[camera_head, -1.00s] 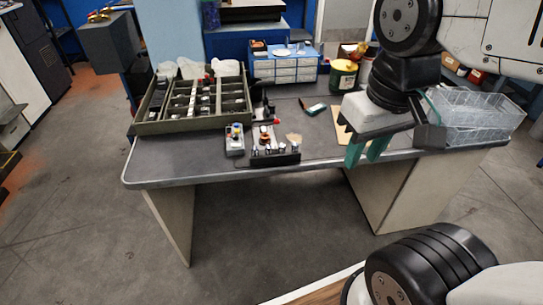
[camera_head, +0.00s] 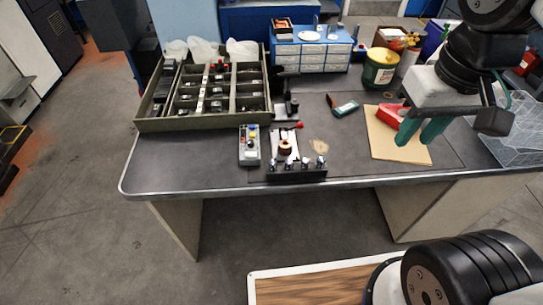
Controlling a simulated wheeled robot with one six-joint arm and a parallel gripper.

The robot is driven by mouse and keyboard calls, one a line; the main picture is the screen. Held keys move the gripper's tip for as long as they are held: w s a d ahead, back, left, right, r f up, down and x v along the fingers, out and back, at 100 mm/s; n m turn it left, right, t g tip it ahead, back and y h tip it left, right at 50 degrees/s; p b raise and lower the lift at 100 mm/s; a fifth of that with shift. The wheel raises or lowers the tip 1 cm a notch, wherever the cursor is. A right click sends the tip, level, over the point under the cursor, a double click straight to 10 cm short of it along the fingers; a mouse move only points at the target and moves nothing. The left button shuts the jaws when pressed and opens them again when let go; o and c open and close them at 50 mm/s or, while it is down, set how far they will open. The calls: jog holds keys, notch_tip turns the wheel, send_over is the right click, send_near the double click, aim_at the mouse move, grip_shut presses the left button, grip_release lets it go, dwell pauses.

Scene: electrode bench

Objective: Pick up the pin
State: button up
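A black rack (camera_head: 297,174) stands near the front edge of the table (camera_head: 205,178), with several small upright silver-topped pieces (camera_head: 305,161) along it. These may be pins, but they are too small to tell, and no single pin can be made out for sure. My gripper (camera_head: 417,140) has two teal fingers pointing down, spread apart with a gap between them. It is above the tan board (camera_head: 388,152) at the right of the table, well to the right of the rack. Nothing shows between the fingers.
A red object (camera_head: 391,115) lies beside the fingers. A green sectioned tray (camera_head: 190,125), a grey control box (camera_head: 249,147), a green can (camera_head: 380,68), a blue drawer unit (camera_head: 312,52) and a clear bin (camera_head: 520,130) surround the workspace. The table's front left is clear.

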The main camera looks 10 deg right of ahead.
jog(key=w+a+f, duration=0.4)
jog(key=w+a, duration=0.1)
jog(key=w, duration=0.4)
jog(key=g, duration=0.1)
send_over(273, 162)
notch_tip(273, 162, down, 15)
jog(key=shift+d+r, duration=0.1)
jog(key=shift+r, duration=0.05)
notch_tip(273, 162, down, 7)
jog(key=shift+f, duration=0.35)
grip_shut()
